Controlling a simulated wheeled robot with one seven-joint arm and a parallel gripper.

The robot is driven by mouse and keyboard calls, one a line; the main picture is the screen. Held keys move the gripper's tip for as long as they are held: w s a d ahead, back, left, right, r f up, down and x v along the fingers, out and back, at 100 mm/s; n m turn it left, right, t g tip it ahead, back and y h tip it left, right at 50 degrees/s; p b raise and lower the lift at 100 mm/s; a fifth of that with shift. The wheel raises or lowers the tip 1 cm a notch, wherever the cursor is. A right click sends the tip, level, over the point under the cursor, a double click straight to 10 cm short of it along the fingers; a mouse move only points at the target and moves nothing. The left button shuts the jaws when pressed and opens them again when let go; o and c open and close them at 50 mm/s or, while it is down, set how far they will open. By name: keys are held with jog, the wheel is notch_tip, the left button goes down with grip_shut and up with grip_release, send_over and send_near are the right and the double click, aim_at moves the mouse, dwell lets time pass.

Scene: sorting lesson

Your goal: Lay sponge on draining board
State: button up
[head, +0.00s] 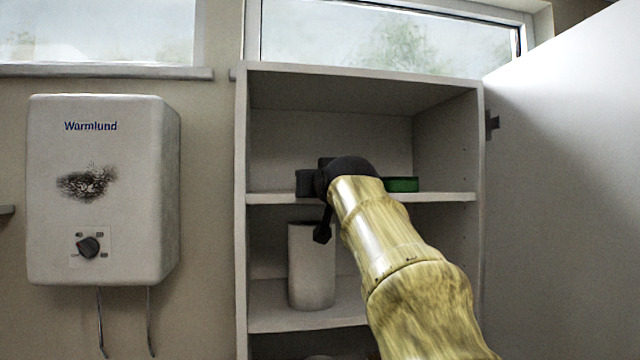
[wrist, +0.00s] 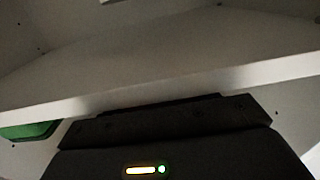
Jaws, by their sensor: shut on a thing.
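My gripper (head: 318,180) is at the middle shelf of the open cabinet, mostly behind my black wrist. The wrist view shows its dark body (wrist: 165,140) close to the shelf edge. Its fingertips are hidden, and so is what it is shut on. A green, flat, round-cornered thing (head: 400,184) is at the middle shelf, to the right of my wrist; it may be the sponge, but I cannot tell. Its green end also shows at the left of the wrist view (wrist: 28,131), partly cut off by the shelf edge. I see no draining board.
The middle shelf (head: 440,197) spans the white cabinet between upright side walls (head: 241,220). A white cylinder (head: 311,275) stands on the shelf below. A water heater (head: 95,190) hangs on the left wall. A large white panel (head: 565,180) closes off the right.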

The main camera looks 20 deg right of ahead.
jog(key=shift+f, duration=0.2)
jog(key=o, duration=0.9)
jog(key=shift+o, duration=0.2)
jog(key=shift+r, duration=0.1)
jog(key=s+a+b, duration=0.1)
jog(key=s+b, duration=0.4)
jog(key=s, duration=0.3)
jog(key=s+a+b, duration=0.2)
jog(key=s+b, duration=0.2)
jog(key=s, duration=0.5)
jog(key=shift+a+b, duration=0.25)
jog(key=shift+b, duration=0.15)
